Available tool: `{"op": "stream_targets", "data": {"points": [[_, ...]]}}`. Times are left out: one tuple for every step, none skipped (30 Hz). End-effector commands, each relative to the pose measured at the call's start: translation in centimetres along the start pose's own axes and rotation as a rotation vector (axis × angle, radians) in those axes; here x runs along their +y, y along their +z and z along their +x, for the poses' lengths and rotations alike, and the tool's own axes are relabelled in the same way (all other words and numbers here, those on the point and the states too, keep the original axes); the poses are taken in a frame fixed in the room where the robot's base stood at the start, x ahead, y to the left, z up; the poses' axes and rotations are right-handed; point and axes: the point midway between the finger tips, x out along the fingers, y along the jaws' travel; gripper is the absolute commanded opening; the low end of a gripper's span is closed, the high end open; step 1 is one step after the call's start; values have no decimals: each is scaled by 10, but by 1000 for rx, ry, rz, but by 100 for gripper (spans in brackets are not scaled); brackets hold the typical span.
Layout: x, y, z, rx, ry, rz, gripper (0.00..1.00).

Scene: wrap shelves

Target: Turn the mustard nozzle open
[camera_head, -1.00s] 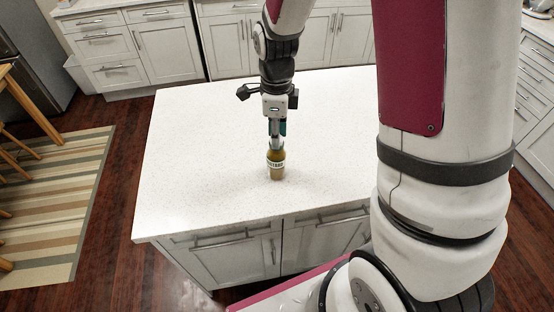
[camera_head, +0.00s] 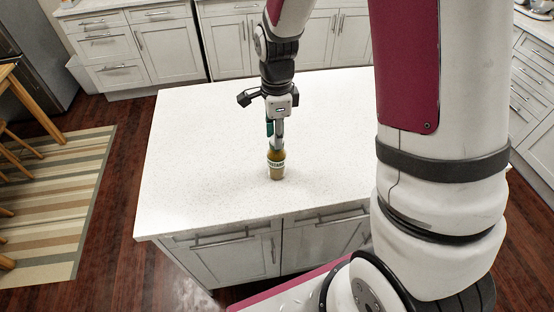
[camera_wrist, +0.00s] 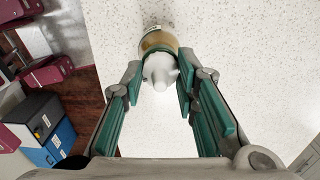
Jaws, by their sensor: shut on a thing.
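The mustard bottle (camera_head: 276,166) stands upright on the white countertop, near its front edge, with a label band round its middle. In the wrist view the bottle (camera_wrist: 158,42) shows from above, with its pale nozzle (camera_wrist: 160,70) facing the camera. My gripper (camera_head: 277,143) points down over the bottle's top. In the wrist view its green-padded fingers (camera_wrist: 160,75) are shut on the nozzle, one on each side. How far the nozzle is turned cannot be told.
The white island countertop (camera_head: 200,150) is otherwise clear around the bottle. Its front edge lies close to the bottle, above grey cabinet doors (camera_head: 235,260). A striped rug (camera_head: 60,200) lies on the floor to the left.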

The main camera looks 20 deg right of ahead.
Motion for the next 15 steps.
{"op": "stream_targets", "data": {"points": [[0,0,-1,0,-1,-36,18],[0,0,-1,0,-1,-55,18],[0,0,-1,0,-1,-77,18],[0,0,-1,0,-1,-88,18],[0,0,-1,0,-1,-96,18],[0,0,-1,0,-1,-100,18],[0,0,0,0,-1,-100,18],[0,0,0,0,-1,-100,18],[0,0,0,0,-1,-99,18],[0,0,0,0,-1,-99,18],[0,0,0,0,-1,-99,18],[0,0,0,0,-1,-104,18],[0,0,0,0,-1,-114,18],[0,0,-1,0,-1,-132,18],[0,0,-1,0,-1,-162,18]]}}
